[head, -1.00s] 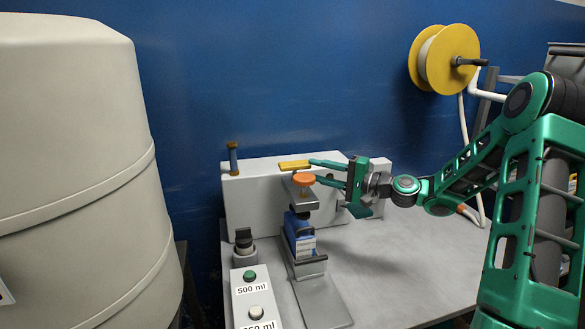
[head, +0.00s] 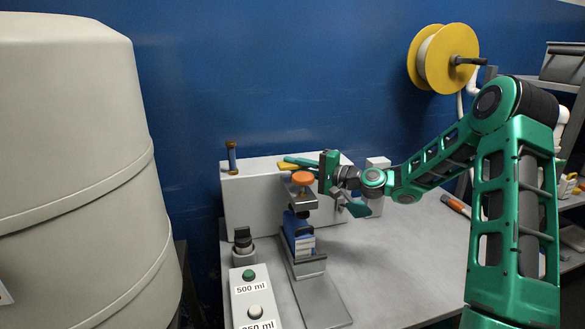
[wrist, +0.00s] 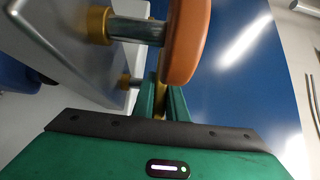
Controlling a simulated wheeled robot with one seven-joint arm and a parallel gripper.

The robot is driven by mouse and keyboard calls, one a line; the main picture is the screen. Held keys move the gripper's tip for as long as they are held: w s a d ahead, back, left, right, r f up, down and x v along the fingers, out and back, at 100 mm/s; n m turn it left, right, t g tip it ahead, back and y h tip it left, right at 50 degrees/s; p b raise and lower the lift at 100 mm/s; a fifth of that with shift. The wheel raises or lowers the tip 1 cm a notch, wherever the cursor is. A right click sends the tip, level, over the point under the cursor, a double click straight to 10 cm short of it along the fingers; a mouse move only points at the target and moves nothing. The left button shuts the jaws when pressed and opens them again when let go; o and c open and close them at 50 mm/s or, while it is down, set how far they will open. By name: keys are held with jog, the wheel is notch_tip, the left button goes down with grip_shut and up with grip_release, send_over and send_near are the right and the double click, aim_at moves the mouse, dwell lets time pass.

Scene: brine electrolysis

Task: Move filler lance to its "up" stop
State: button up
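The filler stands against the blue wall, with a grey housing (head: 255,198). A bracket in front carries an orange round knob (head: 302,178) on a short shaft. A yellow bar handle (head: 287,166) shows just behind and above the knob. Which part is the filler lance is not clear; the yellow bar is probably its handle. My gripper (head: 300,162) reaches in from the right, its fingers at the yellow bar. In the wrist view the fingers are close together with the yellow bar (wrist: 160,90) between them, partly hidden by the orange knob (wrist: 187,40).
A button box (head: 257,300) with a green and a white button is in front. A large beige tank (head: 75,170) fills the left.

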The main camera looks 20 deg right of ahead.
grip_shut()
jog(key=shift+r, duration=2.25)
jog(key=o, duration=0.7)
grip_release()
jog(key=shift+r, duration=0.1)
jog(key=shift+d, duration=0.1)
jog(key=shift+s+d, duration=0.25)
jog(key=v, duration=1)
jog(key=shift+a, duration=0.1)
